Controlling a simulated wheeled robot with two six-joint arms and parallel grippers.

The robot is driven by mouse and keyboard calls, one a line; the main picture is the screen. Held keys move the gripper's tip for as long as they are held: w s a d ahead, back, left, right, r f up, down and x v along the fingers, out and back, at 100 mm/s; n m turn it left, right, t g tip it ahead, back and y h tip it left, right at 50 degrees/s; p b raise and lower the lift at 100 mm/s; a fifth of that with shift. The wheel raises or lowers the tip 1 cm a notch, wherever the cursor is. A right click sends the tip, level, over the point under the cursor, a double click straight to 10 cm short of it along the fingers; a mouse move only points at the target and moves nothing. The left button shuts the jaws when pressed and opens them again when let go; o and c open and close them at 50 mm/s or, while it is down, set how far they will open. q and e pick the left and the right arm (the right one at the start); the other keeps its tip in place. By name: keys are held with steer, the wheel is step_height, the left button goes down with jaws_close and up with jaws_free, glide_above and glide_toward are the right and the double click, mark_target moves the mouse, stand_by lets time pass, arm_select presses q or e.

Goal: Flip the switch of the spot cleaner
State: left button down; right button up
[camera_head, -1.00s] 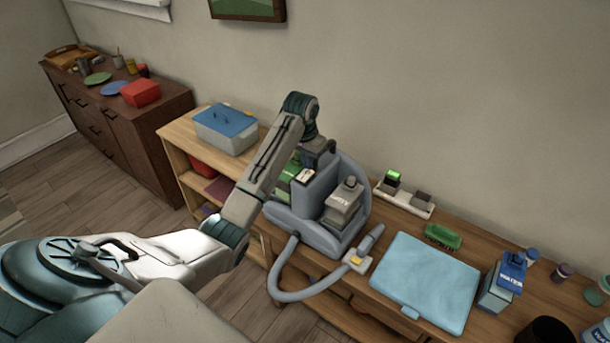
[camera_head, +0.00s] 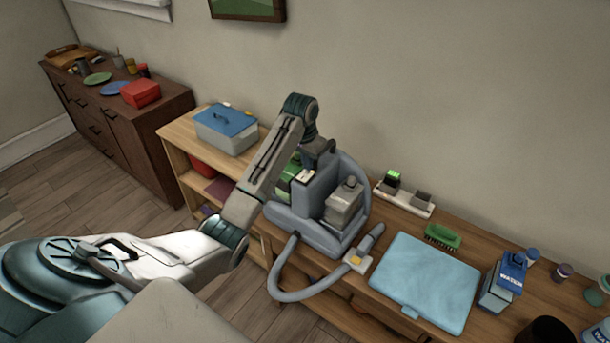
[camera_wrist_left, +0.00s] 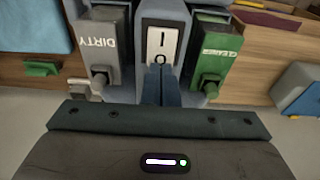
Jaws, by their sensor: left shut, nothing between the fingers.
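The spot cleaner (camera_head: 318,187) is a grey-blue machine with a hose, standing on the wooden shelf unit. Its rocker switch (camera_wrist_left: 163,45), white and marked I and O, sits on the middle column in the left wrist view. My right gripper is not in view.
The hose (camera_head: 290,294) loops over the shelf's front edge. A blue-lidded bin (camera_head: 226,132) stands to the left. The wall is close behind.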

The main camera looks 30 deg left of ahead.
mark_target(307, 172)
arm_select(q)
steer(key=shift+f, duration=0.75)
steer(key=shift+r, duration=0.1)
steer(key=shift+r+p, duration=0.35)
steer(key=shift+r, duration=3.15)
steer(key=shift+f, duration=0.1)
